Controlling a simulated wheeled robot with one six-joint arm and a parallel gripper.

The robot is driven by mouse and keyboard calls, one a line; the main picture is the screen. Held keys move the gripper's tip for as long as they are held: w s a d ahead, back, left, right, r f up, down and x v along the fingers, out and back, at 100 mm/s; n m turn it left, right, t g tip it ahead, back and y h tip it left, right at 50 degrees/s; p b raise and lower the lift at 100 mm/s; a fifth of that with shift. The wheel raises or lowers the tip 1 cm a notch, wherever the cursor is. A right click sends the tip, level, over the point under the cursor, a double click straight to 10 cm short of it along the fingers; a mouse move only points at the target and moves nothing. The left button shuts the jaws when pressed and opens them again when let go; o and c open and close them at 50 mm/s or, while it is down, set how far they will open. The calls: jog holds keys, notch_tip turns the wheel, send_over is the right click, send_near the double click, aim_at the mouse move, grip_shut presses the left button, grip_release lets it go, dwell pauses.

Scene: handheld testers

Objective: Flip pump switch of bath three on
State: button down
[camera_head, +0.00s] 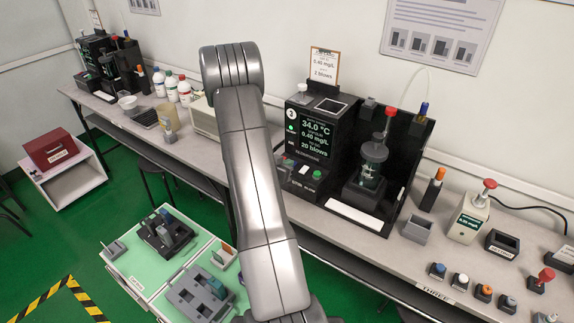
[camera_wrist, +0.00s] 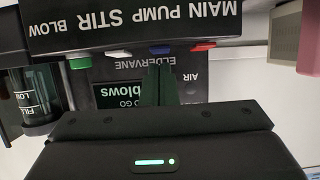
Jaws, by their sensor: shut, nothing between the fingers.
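Bath three (camera_head: 340,112) is a black unit on the bench, marked 3, with a lit screen reading 34.0 °C and 20 blows. Its switch panel (camera_wrist: 130,20) appears upside down in the wrist view, lettered MAIN, PUMP, STIR, BLOW. Along the panel's edge are a red switch (camera_wrist: 203,46) by MAIN, a blue pump switch (camera_wrist: 160,49) by PUMP, a white one (camera_wrist: 120,53) by STIR and a green one (camera_wrist: 80,63) by BLOW. My gripper (camera_wrist: 159,70) is shut and empty, its tips right at the blue switch; contact is unclear.
A glass vessel (camera_head: 369,165) with a red-topped plunger stands in the unit's right side. A similar black unit (camera_head: 95,55) stands far left. A pale green table (camera_head: 150,275) is below.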

jog(key=shift+r, duration=0.3)
jog(key=b+v, duration=0.1)
jog(key=v, duration=1.3)
jog(key=shift+w+d+f, duration=0.1)
jog(key=shift+d, duration=0.1)
jog(key=w+d, duration=0.2)
jog(key=w, duration=0.1)
jog(key=w+d+f, duration=0.1)
jog(key=w+d, duration=0.2)
jog(key=w, duration=0.1)
jog(key=w+d, duration=0.2)
jog(key=w, duration=0.2)
jog(key=shift+d+f, duration=0.15)
jog(key=shift+d, duration=0.05)
jog(key=v, duration=0.4)
jog(key=shift+s+a, duration=0.25)
jog(key=shift+s, duration=0.05)
